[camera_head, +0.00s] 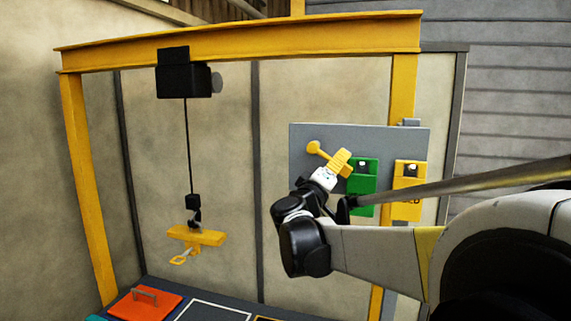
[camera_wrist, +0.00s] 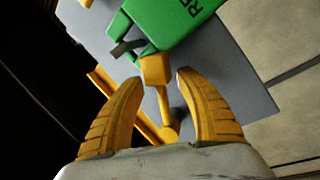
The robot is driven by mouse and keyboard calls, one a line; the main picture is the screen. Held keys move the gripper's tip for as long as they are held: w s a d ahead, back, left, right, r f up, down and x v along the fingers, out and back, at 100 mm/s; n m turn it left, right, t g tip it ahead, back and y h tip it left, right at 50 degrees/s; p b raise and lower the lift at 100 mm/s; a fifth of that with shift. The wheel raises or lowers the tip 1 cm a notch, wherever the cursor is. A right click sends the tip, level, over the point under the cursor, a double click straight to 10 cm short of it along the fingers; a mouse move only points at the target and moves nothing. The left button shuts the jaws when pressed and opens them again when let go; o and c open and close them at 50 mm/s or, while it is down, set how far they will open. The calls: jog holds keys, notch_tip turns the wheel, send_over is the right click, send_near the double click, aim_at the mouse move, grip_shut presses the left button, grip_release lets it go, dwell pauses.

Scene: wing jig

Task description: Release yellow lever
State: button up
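A yellow lever with a round knob (camera_head: 313,147) sticks out to the left in front of the grey panel (camera_head: 302,140). In the wrist view the lever (camera_wrist: 162,98) shows as a square yellow block, a thin shaft and a round end, beside the green box (camera_wrist: 172,22). My gripper (camera_head: 342,160) is close to the panel, just right of the knob. In the wrist view my gripper (camera_wrist: 160,78) is open, its yellow fingers on either side of the lever with gaps visible. The fingers partly hide the lever in the head view.
A yellow box (camera_head: 409,192) is on the panel right of the green box (camera_head: 364,188). A yellow hook block (camera_head: 197,236) hangs from a black hoist (camera_head: 184,79) on the yellow frame. An orange plate with a handle (camera_head: 145,303) lies at the lower left.

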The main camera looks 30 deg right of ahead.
grip_shut()
jog(key=m, duration=0.1)
jog(key=w+f+m+g+b, duration=0.1)
jog(key=m, duration=0.1)
jog(key=a+f+m+b, duration=0.1)
jog(key=m, duration=0.1)
jog(key=shift+w+a+g+y, duration=0.1)
jog(key=shift+w+g+y, duration=0.2)
jog(key=shift+g, duration=0.1)
jog(key=shift+o, duration=2.2)
grip_release()
jog(key=shift+s, duration=0.1)
jog(key=shift+a, duration=0.1)
